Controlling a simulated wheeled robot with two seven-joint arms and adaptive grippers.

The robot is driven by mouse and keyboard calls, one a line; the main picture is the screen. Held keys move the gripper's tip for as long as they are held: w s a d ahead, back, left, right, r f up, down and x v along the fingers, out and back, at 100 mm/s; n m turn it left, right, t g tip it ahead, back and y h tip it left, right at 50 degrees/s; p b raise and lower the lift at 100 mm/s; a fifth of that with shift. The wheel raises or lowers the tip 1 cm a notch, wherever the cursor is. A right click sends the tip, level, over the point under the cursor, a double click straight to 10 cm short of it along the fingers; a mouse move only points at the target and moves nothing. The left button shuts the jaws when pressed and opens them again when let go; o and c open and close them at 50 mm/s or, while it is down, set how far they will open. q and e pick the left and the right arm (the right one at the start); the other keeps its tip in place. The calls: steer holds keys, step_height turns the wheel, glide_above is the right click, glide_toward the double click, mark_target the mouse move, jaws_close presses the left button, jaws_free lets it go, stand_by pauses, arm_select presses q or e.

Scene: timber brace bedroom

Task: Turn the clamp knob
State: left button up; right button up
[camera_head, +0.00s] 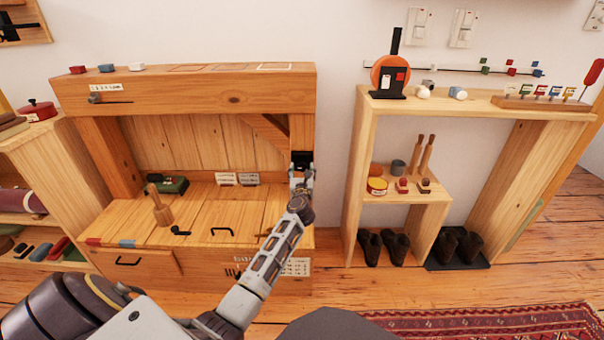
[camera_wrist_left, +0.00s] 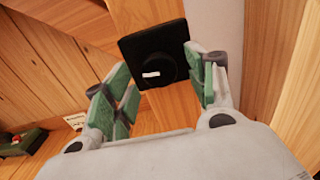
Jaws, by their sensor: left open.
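The clamp knob (camera_wrist_left: 153,68) is a round black knob with a white mark, on a square black plate (camera_wrist_left: 136,44) fixed to a timber post. In the head view the black plate (camera_head: 301,157) shows on the right post of the wooden bench, and the knob itself is mostly hidden by my gripper. My left gripper (camera_head: 302,176) is in front of the post, just below the plate. In the wrist view its green-padded fingers (camera_wrist_left: 160,84) are open, one on each side of the knob. I cannot tell whether they touch it. My right gripper is not in view.
A wooden mallet (camera_head: 160,207) and a green box (camera_head: 168,184) stand on the bench top (camera_head: 215,207), left of my arm. A wooden shelf unit (camera_head: 357,170) stands to the right, with a gap between it and the bench. A red rug (camera_head: 490,325) lies on the floor.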

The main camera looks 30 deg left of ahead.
arm_select(q)
steer(key=shift+w+a, duration=0.1)
steer(key=shift+w, duration=0.05)
steer(key=shift+c, duration=0.2)
steer(key=c, duration=1)
steer(key=shift+p, duration=0.3)
